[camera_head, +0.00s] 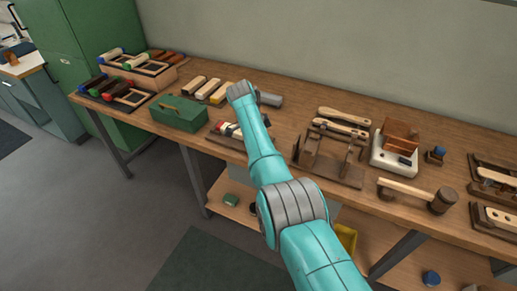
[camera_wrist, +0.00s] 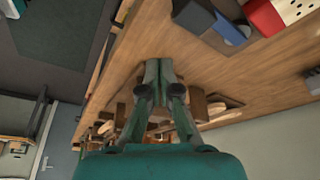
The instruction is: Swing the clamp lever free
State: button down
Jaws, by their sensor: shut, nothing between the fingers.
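My gripper (camera_wrist: 158,68) is shut and empty in the wrist view, its two green fingers together above the bench top. In the head view my arm reaches over the bench, and the fingers cannot be made out clearly. A wooden clamping fixture (camera_head: 325,178) with dark upright parts stands on the bench, right of my arm. A pale wooden brush handle (camera_head: 341,129) lies at its back. I cannot pick out the clamp lever for certain. In the wrist view, wooden parts (camera_wrist: 208,106) show behind the fingers, partly hidden by them.
A green box (camera_head: 179,114) and racks of coloured brushes (camera_head: 138,70) stand on the left of the bench. A mallet (camera_head: 415,193), a white-based wooden block (camera_head: 395,160) and more fixtures (camera_head: 495,178) are on the right. Bare bench top (camera_wrist: 135,55) surrounds the fingertips in the wrist view.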

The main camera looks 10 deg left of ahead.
jog(key=w+v, duration=0.1)
jog(key=v, duration=0.7)
jog(key=shift+w, duration=0.4)
jog(key=shift+r, duration=0.1)
